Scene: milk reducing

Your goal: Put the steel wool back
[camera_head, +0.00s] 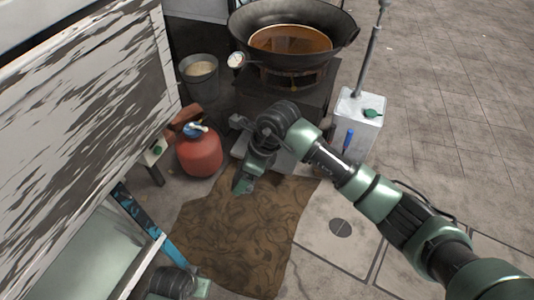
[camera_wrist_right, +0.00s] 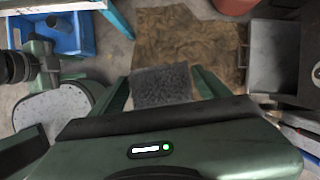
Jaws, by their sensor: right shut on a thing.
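The steel wool is a dark grey, rough square pad (camera_wrist_right: 162,85) in the right wrist view. It sits between the two green fingers of my right gripper (camera_wrist_right: 163,88), which is shut on it. In the head view my right gripper (camera_head: 243,184) hangs above the far part of the brown mat; the steel wool cannot be made out there. Part of my left arm shows at the bottom edge of the head view and at the left of the wrist view; whether its gripper is open or shut cannot be told.
A brown crumpled mat (camera_head: 245,235) lies on the floor. A red gas cylinder (camera_head: 200,152), a grey bucket (camera_head: 201,80) and a large wok (camera_head: 293,38) on a stove stand beyond. A white canister (camera_head: 356,125) stands right. A blue bin (camera_wrist_right: 68,36) is at left in the wrist view.

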